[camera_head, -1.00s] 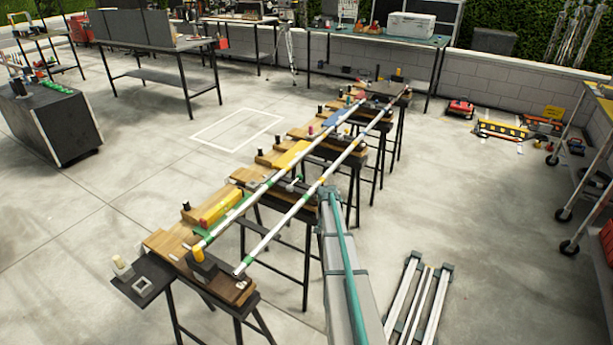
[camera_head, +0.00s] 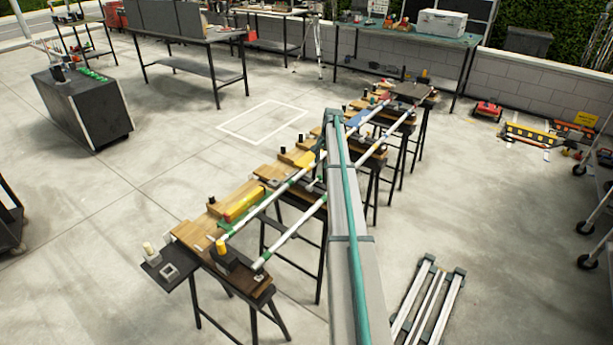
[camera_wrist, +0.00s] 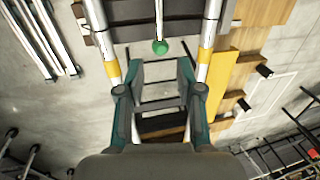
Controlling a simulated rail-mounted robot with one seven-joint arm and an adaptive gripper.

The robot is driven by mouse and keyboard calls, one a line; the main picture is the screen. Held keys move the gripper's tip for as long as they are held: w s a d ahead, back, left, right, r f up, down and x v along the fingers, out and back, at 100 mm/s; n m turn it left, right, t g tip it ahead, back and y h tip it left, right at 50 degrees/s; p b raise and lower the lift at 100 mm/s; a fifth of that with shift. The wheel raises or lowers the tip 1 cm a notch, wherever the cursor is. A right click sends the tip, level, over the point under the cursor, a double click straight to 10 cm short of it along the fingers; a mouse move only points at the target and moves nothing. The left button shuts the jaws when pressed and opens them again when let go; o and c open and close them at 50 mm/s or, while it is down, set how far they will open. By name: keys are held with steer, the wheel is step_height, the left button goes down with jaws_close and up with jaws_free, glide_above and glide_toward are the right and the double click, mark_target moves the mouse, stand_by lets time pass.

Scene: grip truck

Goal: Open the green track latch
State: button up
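In the wrist view a round green knob (camera_wrist: 160,46) sits at the end of a thin pale rod between the two track rails; it may be the green track latch. My gripper (camera_wrist: 161,78) points toward this area with its two fingers apart and nothing visible between them. The knob appears just beyond the fingertips, and the distance is hard to judge. The white rails (camera_head: 283,239), with coloured bands, run across a row of trestles in the head view.
Wooden blocks and a yellow piece (camera_head: 244,203) line the left side of the track. A dark cart (camera_head: 84,105) stands at left, with workbenches behind. A ladder-like rail piece (camera_head: 428,305) lies on the floor at right. Open concrete surrounds the trestles.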

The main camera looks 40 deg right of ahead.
mark_target(318, 179)
steer(key=f+p, duration=0.1)
steer(key=f, duration=0.2)
steer(key=w+f+p, duration=0.1)
steer(key=f, duration=0.3)
steer(key=w+f+p, duration=0.1)
steer(key=f, duration=0.2)
steer(key=shift+a+f+p, duration=0.25)
steer(key=shift+a+p, duration=0.05)
steer(key=shift+a, duration=0.05)
steer(key=shift+c, duration=0.2)
jaws_close()
